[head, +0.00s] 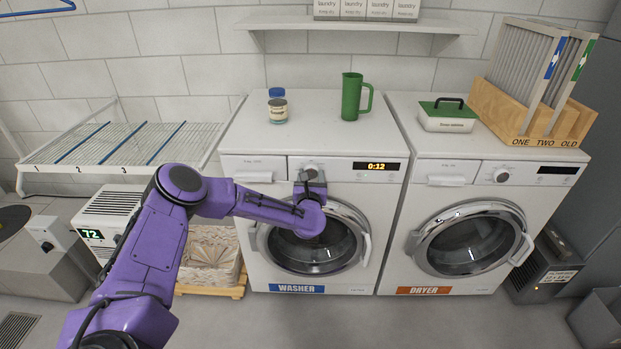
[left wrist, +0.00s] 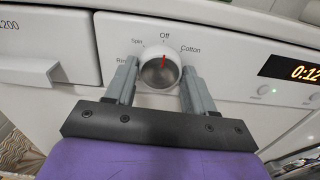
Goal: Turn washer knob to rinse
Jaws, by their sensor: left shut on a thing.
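The white washer (head: 235,165) stands in the middle of the head view, with a blue WASHER label and a display reading 0:12. Its round knob (left wrist: 160,72) shows in the left wrist view, with its red mark pointing up at Off. Spin and a partly hidden label starting "Rin" are left of it, Cotton right. In the head view the knob (head: 311,172) is just above my purple left arm. My left gripper (left wrist: 160,75) is shut on the knob, one finger on each side. My right gripper is not in view.
A green pitcher (head: 351,97) and a small jar (head: 278,110) stand on the washer top. The dryer (head: 455,170) stands to the right with a similar knob. The washer's round door (head: 280,250) is below the panel. A wire rack (head: 120,145) is at left.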

